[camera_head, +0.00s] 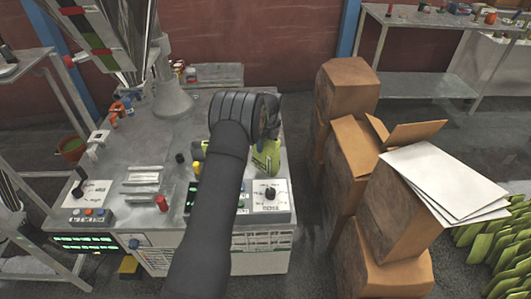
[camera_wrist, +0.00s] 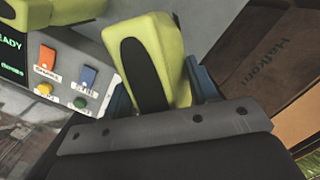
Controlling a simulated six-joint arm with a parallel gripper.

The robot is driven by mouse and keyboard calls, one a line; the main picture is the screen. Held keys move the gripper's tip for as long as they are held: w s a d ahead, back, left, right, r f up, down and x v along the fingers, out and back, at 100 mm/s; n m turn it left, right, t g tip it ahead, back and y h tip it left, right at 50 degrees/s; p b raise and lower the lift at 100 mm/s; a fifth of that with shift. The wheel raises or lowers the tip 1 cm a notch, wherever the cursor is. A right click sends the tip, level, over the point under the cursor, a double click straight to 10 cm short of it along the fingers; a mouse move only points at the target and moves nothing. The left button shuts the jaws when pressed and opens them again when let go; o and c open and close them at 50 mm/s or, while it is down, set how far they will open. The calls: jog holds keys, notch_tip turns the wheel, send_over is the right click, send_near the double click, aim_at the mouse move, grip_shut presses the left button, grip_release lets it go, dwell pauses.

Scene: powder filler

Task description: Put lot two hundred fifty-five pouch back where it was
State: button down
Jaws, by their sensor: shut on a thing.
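My gripper (camera_wrist: 155,92) shows blue fingers on both sides of a yellow-green pouch (camera_wrist: 165,40) with a dark stripe, and is shut on it. In the head view, a yellow-green pouch (camera_head: 265,158) shows just below my gripper (camera_head: 268,135), at the right side of the filler's top. I cannot read a lot number on it. Another yellow-green item (camera_wrist: 75,12) shows at the top left of the wrist view. My forearm hides part of the panel and what lies behind it.
The grey filler table (camera_head: 150,140) holds a control box with a black knob (camera_head: 270,192) at the right. A panel with an orange switch (camera_wrist: 47,58) is near the pouch. Cardboard boxes (camera_head: 345,90) stand stacked to the right. Several green pouches (camera_head: 490,240) lie at far right.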

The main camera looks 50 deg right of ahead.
jog(key=shift+f, duration=2.1)
jog(key=c, duration=0.6)
grip_release()
jog(key=shift+o, duration=0.2)
jog(key=r, duration=0.4)
jog(key=s+r, duration=0.1)
jog(key=r, duration=0.7)
jog(key=shift+s+r, duration=0.1)
jog(key=shift+s, duration=0.1)
